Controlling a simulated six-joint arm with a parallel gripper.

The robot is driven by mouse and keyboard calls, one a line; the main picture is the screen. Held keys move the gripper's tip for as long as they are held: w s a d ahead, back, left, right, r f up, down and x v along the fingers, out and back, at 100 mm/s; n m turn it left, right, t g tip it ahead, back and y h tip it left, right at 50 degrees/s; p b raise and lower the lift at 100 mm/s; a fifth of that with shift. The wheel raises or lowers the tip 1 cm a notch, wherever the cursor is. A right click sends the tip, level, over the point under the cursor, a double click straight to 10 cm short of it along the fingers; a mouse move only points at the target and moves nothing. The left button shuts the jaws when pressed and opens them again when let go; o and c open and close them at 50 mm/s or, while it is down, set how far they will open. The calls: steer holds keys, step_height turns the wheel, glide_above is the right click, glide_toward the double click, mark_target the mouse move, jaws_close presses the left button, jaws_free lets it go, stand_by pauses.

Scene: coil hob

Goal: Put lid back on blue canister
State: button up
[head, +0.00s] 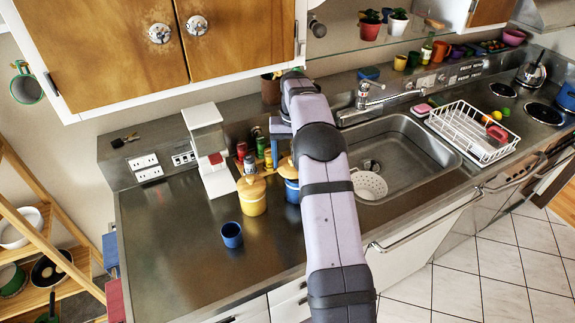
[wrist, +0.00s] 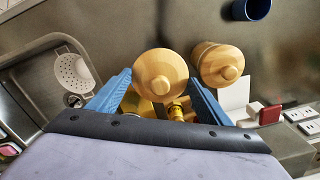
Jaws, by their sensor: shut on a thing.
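The blue canister (head: 293,194) stands on the counter beside the yellow canister (head: 252,203), partly hidden by my arm. A round wooden lid with a knob (head: 287,169) is at the blue canister's top; I cannot tell whether it is seated or just above. In the wrist view the lid (wrist: 160,76) lies between the blue fingers of my gripper (wrist: 160,78), which is shut on it. The lid hides the blue canister there. The yellow canister wears its own wooden lid (wrist: 220,64), close to the right finger. My arm hides most of my gripper in the head view.
A small blue cup (head: 231,235) stands in front on open counter. A white appliance (head: 208,150) and a rack of small jars (head: 250,155) stand behind the canisters. The sink with a colander (head: 369,185) lies right of my arm.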

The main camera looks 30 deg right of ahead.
steer(key=shift+w+d+r+p, duration=0.3)
steer(key=shift+d+p, duration=0.15)
steer(key=shift+w+d+r+p, duration=0.25)
steer(key=shift+w+d+p, duration=0.05)
steer(key=shift+d+p, duration=0.15)
steer(key=shift+w+d+p, duration=0.25)
steer(key=shift+d+p, duration=0.35)
steer(key=shift+f, duration=0.25)
steer(key=shift+f, duration=1.85)
steer(key=shift+f+b, duration=0.65)
steer(key=shift+f, duration=0.45)
steer(key=shift+f, duration=0.15)
